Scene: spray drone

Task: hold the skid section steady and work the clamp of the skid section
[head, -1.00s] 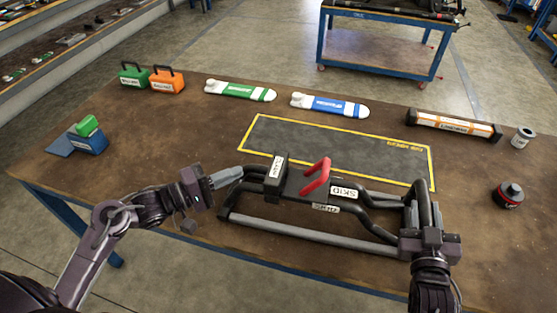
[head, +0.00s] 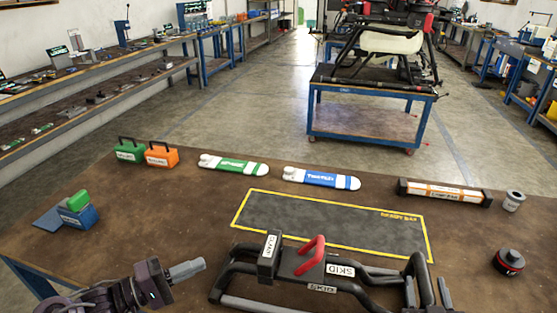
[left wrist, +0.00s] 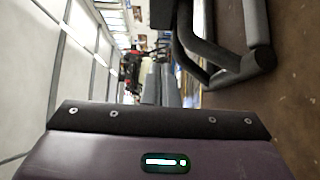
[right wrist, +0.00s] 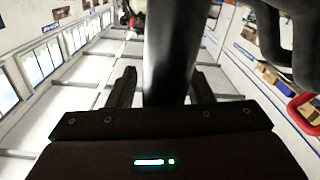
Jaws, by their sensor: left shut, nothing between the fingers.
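The skid section, a black tubular frame (head: 238,267) with SKID labels, lies on the brown bench in the head view. Its clamp block (head: 268,257) carries a label and stands beside a raised red lever (head: 312,254). My left gripper (head: 202,265) is shut and empty, left of the frame and apart from it. A dark tube (left wrist: 215,50) shows beyond its fingers in the left wrist view. My right gripper (head: 429,292) straddles the frame's right end tube, which also shows between its fingers in the right wrist view (right wrist: 170,50). I cannot tell whether these fingers grip it.
A yellow-edged dark mat (head: 330,222) lies clear behind the skid section. Green (head: 232,166) and blue (head: 322,179) labelled parts, an orange-labelled bar (head: 445,193), a can (head: 513,201), a black-red round part (head: 509,262) and small cases (head: 160,156) stand around it. A blue cart (head: 370,88) stands beyond.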

